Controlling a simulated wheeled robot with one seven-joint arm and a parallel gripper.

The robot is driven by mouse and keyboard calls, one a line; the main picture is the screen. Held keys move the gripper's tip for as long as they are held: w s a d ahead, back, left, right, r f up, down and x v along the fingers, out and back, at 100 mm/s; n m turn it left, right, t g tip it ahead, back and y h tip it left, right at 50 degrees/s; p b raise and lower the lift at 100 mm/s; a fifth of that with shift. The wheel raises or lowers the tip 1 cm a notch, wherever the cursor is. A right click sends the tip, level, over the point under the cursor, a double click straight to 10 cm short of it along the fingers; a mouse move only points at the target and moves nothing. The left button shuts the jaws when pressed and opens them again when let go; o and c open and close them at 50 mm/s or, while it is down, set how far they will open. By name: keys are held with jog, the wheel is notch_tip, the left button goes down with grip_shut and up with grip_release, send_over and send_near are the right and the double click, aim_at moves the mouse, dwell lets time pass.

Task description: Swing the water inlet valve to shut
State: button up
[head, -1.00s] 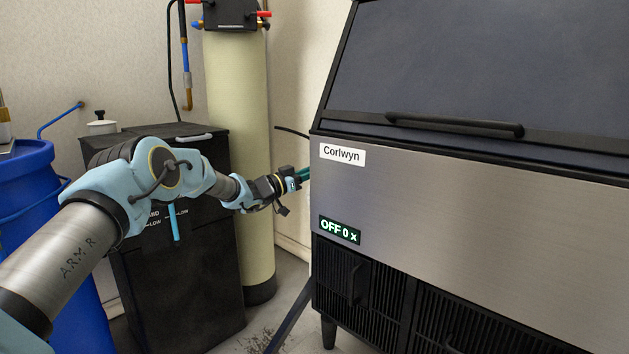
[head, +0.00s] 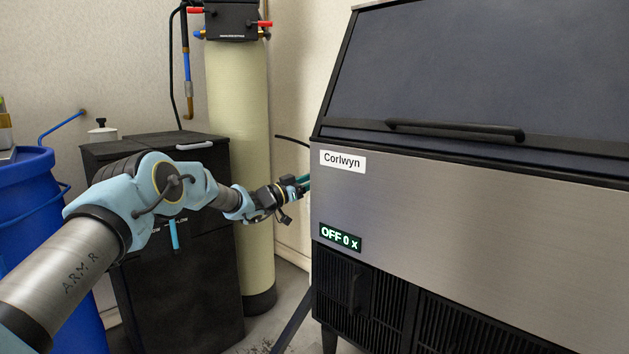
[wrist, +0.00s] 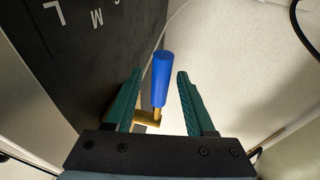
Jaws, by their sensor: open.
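The water inlet valve shows in the wrist view as a blue-sleeved lever (wrist: 161,80) on a brass body (wrist: 146,119). My gripper (wrist: 160,76) is open, with one green finger on each side of the blue lever in the picture. I see gaps between the lever and both fingers; whether it lies at fingertip depth I cannot tell. In the head view my gripper (head: 303,183) reaches behind the left front edge of the ice maker (head: 470,230), which hides the valve and part of the fingertips.
A tall cream tank (head: 238,90), a black cabinet (head: 190,290) and a blue barrel (head: 25,230) stand to the left. In the wrist view a dark lettered panel (wrist: 85,50) is close on the left and a pale wall lies beyond.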

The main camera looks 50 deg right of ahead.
jog(key=v, duration=1)
jog(key=shift+a, duration=0.4)
jog(key=shift+w, duration=0.2)
